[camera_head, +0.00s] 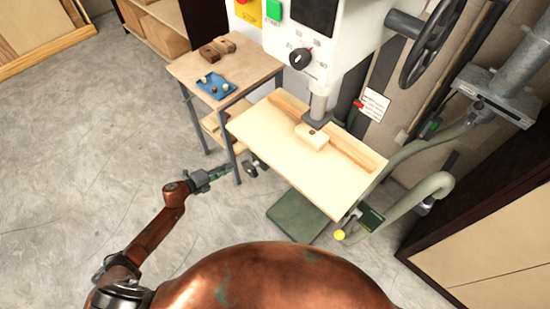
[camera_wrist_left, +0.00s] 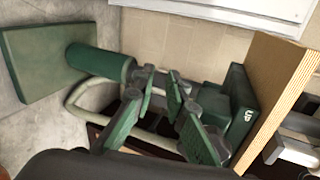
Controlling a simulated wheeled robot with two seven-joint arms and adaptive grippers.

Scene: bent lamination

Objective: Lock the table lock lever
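The machine's wooden table (camera_head: 290,150) stands in the middle of the head view, and its edge shows at the right of the left wrist view (camera_wrist_left: 275,95). A dark round knob (camera_head: 250,168) shows by its left edge, and a yellow ball (camera_head: 340,235) shows below its near right corner. I cannot tell which belongs to the lock lever. My left gripper (camera_head: 220,173) is left of the table, pointing right toward the dark knob and apart from it. My right gripper is not in view.
A wooden block (camera_head: 312,137) lies on the machine table. A side table (camera_head: 240,63) with a blue tray (camera_head: 215,86) stands behind left. A green box marked UP (camera_wrist_left: 240,105) and a green cylinder (camera_wrist_left: 98,62) are near the left wrist camera. Floor at left is clear.

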